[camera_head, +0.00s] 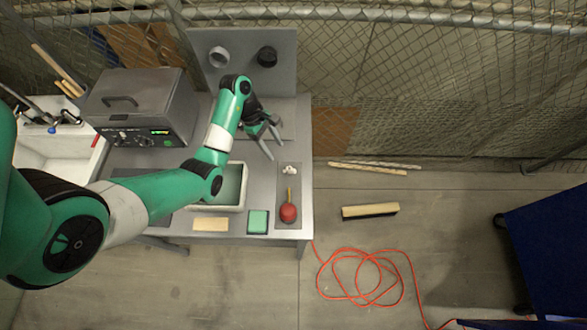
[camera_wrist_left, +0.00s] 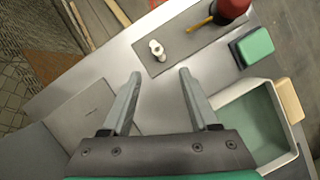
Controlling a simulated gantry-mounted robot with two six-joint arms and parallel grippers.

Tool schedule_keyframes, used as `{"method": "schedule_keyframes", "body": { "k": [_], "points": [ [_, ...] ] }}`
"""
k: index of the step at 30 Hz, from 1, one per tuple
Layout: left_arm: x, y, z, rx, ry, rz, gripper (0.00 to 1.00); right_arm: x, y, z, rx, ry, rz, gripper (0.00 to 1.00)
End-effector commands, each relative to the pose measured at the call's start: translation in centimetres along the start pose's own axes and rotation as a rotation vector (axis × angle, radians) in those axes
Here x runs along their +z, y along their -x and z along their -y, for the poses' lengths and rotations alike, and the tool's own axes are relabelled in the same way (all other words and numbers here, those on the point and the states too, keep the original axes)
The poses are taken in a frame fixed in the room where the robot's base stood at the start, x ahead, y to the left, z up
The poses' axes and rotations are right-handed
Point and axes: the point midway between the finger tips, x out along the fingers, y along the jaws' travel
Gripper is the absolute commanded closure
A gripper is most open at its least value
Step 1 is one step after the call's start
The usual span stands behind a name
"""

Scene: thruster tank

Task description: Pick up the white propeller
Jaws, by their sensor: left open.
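The small white propeller (camera_head: 289,170) lies on a dark grey mat (camera_head: 289,212) at the right end of the metal table. In the left wrist view the propeller (camera_wrist_left: 157,50) lies just beyond the gap between my fingertips. My left gripper (camera_head: 275,148) is open and empty, above the table and behind the propeller in the head view. Its two fingers (camera_wrist_left: 160,73) are spread wide in the left wrist view. My right gripper is in neither view.
On the mat is a red-ended tool (camera_head: 288,212). A green block (camera_head: 258,221), a wooden block (camera_head: 210,224) and a white-rimmed tank (camera_head: 241,205) are nearby. A metal machine (camera_head: 140,105) stands left; a grey panel (camera_head: 240,45) stands behind.

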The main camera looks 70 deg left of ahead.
Motion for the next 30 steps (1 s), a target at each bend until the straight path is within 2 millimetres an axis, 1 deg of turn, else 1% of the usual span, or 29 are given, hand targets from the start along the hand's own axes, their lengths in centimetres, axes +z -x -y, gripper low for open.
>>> {"method": "schedule_keyframes", "body": {
  "k": [1,3,5,6,9,12,15,17,21,24,27,30],
  "points": [
    [-0.2,-1.2,0.0,-0.001,-0.001,0.0,0.4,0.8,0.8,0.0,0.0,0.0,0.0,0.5],
    [-0.3,-2.7,0.0,-0.001,-0.003,0.0,0.4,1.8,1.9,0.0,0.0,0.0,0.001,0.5],
    [0.0,-3.4,0.1,-0.005,-0.002,0.001,0.4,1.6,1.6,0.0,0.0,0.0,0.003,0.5],
    [0.0,-4.1,0.1,-0.005,-0.002,0.001,0.4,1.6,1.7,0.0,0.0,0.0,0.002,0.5],
    [0.1,-5.6,0.0,-0.002,-0.002,0.0,0.4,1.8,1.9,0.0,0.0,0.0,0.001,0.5],
    [0.1,-6.1,-0.1,0.0,-0.002,0.0,0.4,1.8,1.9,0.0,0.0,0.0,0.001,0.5],
    [0.2,-6.2,-0.1,0.001,-0.002,0.0,0.4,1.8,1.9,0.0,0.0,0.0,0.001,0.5],
    [0.2,-6.8,-0.1,0.0,-0.003,0.001,0.4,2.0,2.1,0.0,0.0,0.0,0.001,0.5],
    [0.6,-9.3,-0.4,-0.002,-0.004,0.001,0.4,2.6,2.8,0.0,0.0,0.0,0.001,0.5],
    [0.6,-10.8,-0.4,-0.002,-0.004,0.001,0.4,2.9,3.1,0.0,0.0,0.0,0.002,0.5],
    [0.6,-11.3,-0.5,0.001,-0.003,0.0,0.4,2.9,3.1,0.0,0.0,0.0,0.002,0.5],
    [0.7,-11.3,-0.5,0.001,-0.003,0.0,0.4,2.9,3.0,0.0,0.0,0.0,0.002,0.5]
  ]
}}
